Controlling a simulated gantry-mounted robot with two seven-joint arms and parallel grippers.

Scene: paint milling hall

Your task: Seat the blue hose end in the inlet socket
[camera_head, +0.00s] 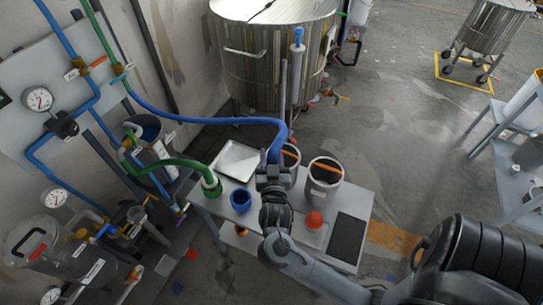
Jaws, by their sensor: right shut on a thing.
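The blue hose (205,119) runs from the wall pipes at the left, across the back of the table, and bends down at its end (277,150). My right gripper (273,170) is shut on the hose near this lower end, above the table; the gripper hides the tip. A blue, round, open-topped socket (240,201) stands on the table to the left of the gripper and looks like the inlet socket. The hose end is apart from it. My left gripper is out of view.
A green hose (180,163) ends in a green fitting (211,187) left of the blue socket. The table (355,200) also bears a metal tray (239,160), two open pots (324,172), an orange-red item (314,220) and a dark mat (347,238). A steel tank (262,65) stands behind.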

